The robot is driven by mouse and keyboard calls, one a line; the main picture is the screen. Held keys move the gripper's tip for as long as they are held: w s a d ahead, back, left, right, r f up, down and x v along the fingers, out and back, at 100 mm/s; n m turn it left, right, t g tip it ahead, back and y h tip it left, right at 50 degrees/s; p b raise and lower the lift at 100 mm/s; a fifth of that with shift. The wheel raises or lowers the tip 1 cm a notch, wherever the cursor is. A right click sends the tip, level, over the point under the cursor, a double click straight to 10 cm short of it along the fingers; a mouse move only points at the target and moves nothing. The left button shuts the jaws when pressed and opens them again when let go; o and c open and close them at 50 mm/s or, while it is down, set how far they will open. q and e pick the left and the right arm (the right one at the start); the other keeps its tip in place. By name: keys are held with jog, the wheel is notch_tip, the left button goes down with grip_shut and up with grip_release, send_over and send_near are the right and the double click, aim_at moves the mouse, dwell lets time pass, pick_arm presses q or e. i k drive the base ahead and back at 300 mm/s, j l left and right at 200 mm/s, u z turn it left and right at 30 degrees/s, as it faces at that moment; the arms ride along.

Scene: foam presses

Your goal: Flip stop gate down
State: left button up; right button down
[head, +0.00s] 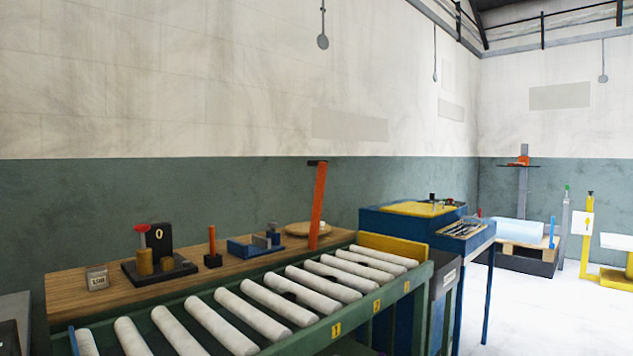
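A roller conveyor (266,302) with pale rollers and a green frame runs from the lower left to the middle. At its far end a yellow plate (396,248) stands up across the rollers; it looks like the stop gate. An orange bar with a dark top (318,204) stands nearly upright, tilted slightly, at the back edge of the conveyor; I cannot tell whether it is linked to the plate. Neither of my grippers shows in the head view.
A wooden bench top (125,289) behind the rollers carries a black stand (160,268), a small orange-handled tool (212,248), a blue fixture (255,245) and a round wooden disc (305,229). A blue table (470,243) stands beyond the conveyor.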

aim_at(322, 165)
jog(key=u, duration=0.4)
jog(key=i+l+u, duration=0.4)
jog(key=l+u, duration=0.15)
jog(key=i+l+u, duration=0.1)
jog(key=l+u, duration=0.2)
jog(key=i+l, duration=0.15)
jog(key=l, duration=0.2)
jog(key=i+l, duration=0.1)
jog(key=l, duration=0.3)
jog(key=i+l+u, duration=0.1)
jog(key=l, duration=0.25)
